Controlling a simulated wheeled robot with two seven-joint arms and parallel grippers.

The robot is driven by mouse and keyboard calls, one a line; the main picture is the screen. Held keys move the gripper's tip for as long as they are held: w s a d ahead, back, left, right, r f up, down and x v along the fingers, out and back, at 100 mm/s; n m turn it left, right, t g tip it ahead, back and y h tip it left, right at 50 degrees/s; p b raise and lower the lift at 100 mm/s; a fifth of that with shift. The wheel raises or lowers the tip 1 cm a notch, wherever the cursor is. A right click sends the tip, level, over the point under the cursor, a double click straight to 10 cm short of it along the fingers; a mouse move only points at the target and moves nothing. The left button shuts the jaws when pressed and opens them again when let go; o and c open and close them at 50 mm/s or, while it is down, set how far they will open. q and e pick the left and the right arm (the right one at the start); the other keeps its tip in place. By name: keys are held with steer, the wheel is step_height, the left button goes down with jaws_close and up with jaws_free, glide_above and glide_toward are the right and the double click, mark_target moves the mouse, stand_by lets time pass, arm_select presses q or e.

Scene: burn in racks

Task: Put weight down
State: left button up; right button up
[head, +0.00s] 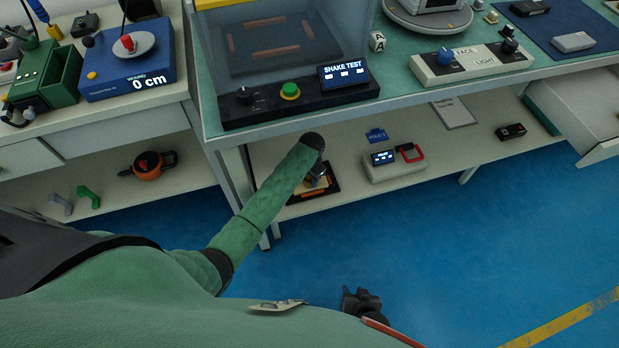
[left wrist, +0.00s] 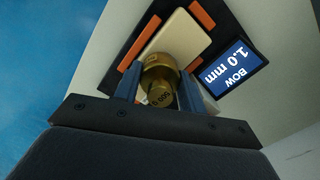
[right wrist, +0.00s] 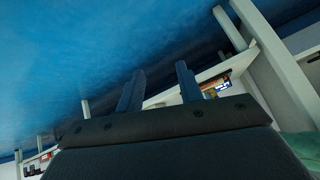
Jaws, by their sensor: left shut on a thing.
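My left gripper (head: 318,180) reaches down to the lower shelf under the shake test bench. In the left wrist view its fingers (left wrist: 158,92) are shut on a brass weight (left wrist: 160,72). The weight is over one end of a beige plate (left wrist: 178,40); I cannot tell whether it touches the plate. The plate lies between orange rails on a black fixture (left wrist: 122,50), beside a display (left wrist: 230,67) reading "BOW 1.0 mm". My arm and gripper hide most of this in the head view. My right gripper (right wrist: 158,88) is open and empty, away from the benches.
On the same shelf are a white device with a red handle (head: 395,165), a small blue tag (head: 376,135) and a dark device (head: 511,131). The shake test unit (head: 300,95) stands on the bench top above. Blue floor (head: 420,240) in front is clear.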

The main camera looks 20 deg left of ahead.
arm_select(q)
steer(key=o, duration=1.3)
steer(key=shift+o, duration=0.2)
